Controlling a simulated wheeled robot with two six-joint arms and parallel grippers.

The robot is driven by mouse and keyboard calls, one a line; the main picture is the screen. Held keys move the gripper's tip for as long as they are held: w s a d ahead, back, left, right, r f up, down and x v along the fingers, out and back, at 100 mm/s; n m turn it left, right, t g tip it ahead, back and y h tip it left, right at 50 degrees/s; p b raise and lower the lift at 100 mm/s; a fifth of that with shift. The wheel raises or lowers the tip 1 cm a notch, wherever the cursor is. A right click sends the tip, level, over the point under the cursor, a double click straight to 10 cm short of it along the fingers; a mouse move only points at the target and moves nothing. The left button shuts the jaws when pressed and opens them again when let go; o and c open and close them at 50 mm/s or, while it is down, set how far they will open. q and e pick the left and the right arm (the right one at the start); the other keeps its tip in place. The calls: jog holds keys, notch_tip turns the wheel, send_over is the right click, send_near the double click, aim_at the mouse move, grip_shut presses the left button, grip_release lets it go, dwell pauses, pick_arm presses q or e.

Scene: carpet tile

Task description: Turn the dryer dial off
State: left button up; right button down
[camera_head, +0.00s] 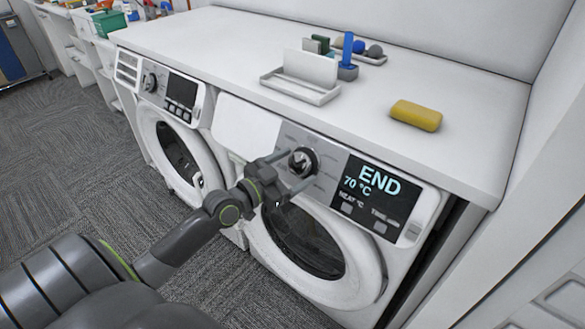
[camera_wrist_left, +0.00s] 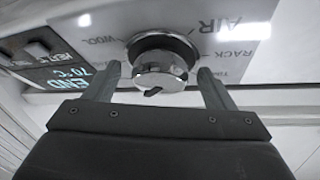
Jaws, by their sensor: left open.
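The dryer (camera_head: 262,240) is the nearer white front-loading machine, at the right of the two. Its round silver and black dial (camera_head: 303,161) sits on the grey panel, left of a display (camera_head: 372,188) that reads END and 70 °C. My left gripper (camera_head: 296,168) is open at the dial, with one finger on either side of it. In the left wrist view, the dial (camera_wrist_left: 158,68) stands between the two spread fingers, with gaps at both sides. A dark pointer mark shows on its face. The label it points to cannot be made out. My right gripper is not in view.
A second white machine (camera_head: 165,130) stands to the left. The white counter (camera_head: 225,50) above holds a yellow sponge (camera_head: 415,115), a white tray (camera_head: 300,88) and a blue-handled brush (camera_head: 347,55). The carpet (camera_head: 70,160) in front is clear.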

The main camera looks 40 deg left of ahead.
pick_arm(q)
jog(key=shift+c, duration=0.5)
jog(key=c, duration=0.9)
jog(key=shift+r+n+p, duration=0.15)
jog(key=shift+n+p, duration=0.35)
jog(key=shift+p, duration=0.15)
jog(key=n+y+p, duration=0.1)
jog(key=n+p, duration=0.2)
jog(key=n+y+p, duration=0.1)
jog(key=p, duration=0.1)
jog(key=shift+d+r+t+y, duration=0.1)
jog(key=shift+d+t+y, duration=0.2)
jog(key=shift+t, duration=0.1)
jog(key=shift+n+y+p, duration=0.5)
jog(key=shift+n+p, duration=0.4)
jog(key=shift+p, duration=0.05)
jog(key=n+y+p, duration=0.1)
jog(key=n+p, duration=0.1)
jog(key=p, duration=0.2)
jog(key=shift+d+n, duration=0.1)
jog(key=shift+n, duration=0.3)
jog(key=shift+d+f+n+y+p, duration=0.1)
jog(key=shift+f+n+y+p, duration=0.1)
jog(key=shift+n+y+p, duration=1.3)
jog(key=shift+h+p, duration=0.4)
jog(key=shift+h, duration=0.2)
jog(key=o, duration=1)
